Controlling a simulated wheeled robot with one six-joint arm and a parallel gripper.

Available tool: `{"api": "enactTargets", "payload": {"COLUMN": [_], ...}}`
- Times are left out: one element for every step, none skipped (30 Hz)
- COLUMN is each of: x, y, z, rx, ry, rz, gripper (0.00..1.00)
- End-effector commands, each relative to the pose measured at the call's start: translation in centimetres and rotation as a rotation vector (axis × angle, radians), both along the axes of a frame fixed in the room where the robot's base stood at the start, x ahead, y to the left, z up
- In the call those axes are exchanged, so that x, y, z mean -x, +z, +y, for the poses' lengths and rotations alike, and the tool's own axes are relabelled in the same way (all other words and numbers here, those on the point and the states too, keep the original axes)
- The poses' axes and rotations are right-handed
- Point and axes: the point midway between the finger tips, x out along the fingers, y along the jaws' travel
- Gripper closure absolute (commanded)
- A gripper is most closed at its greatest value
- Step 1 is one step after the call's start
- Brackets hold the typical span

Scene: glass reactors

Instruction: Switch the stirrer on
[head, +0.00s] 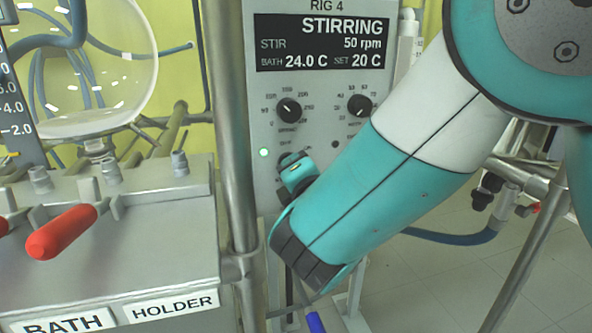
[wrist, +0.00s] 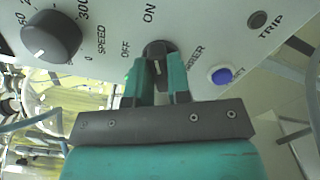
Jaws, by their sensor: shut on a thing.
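The stirrer's OFF/ON rotary switch (wrist: 158,50) is a black knob on the grey control panel, and its pointer lies between my fingers in the wrist view. My gripper (wrist: 158,75) is shut on this switch, with a teal finger on each side. In the head view my gripper (head: 297,172) reaches the lower part of the panel, and the switch is mostly hidden behind it. The display (head: 322,42) reads STIRRING, 50 rpm, bath 24.0 C, set 20 C. A green light (head: 264,153) is lit left of the switch.
The black speed knob (wrist: 51,37) is left of the switch; another dial (head: 361,105) is to its right in the head view. A blue button (wrist: 220,76) and a TRIP indicator (wrist: 257,19) are nearby. A metal post (head: 232,130) and red-handled bath holder (head: 62,231) stand left.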

Motion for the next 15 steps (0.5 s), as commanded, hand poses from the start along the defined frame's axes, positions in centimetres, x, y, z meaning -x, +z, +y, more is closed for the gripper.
{"api": "enactTargets", "payload": {"x": [0.01, 0.01, 0.01, 0.01, 0.01, 0.01, 0.01, 0.01, 0.01, 0.01, 0.01, 0.00, 0.00, 0.01, 0.00], "y": [-0.06, -0.06, -0.06, -0.06, -0.06, -0.06, -0.06, -0.06, -0.07, -0.07, -0.06, -0.06, -0.05, -0.05, -0.04], "z": [-0.07, -0.07, -0.07, -0.06, -0.07, -0.06, -0.06, -0.06, -0.07, -0.07, -0.06, -0.06, -0.06, -0.04, -0.03], "rx": [-0.001, -0.002, -0.002, -0.002, -0.002, -0.001, -0.001, -0.001, -0.001, -0.001, -0.001, -0.001, -0.001, -0.001, -0.001], "ry": [-0.001, -0.001, -0.001, -0.001, -0.001, -0.001, -0.001, -0.001, -0.001, -0.001, -0.001, -0.001, -0.001, -0.001, -0.001], "rz": [0.003, 0.003, 0.003, 0.003, 0.003, 0.003, 0.003, 0.003, 0.003, 0.003, 0.003, 0.003, 0.002, 0.002, 0.002], "gripper": [1.00, 1.00, 1.00, 1.00, 1.00, 1.00, 1.00, 1.00, 0.75, 0.68, 0.61, 0.56, 0.56, 0.56, 0.56]}}
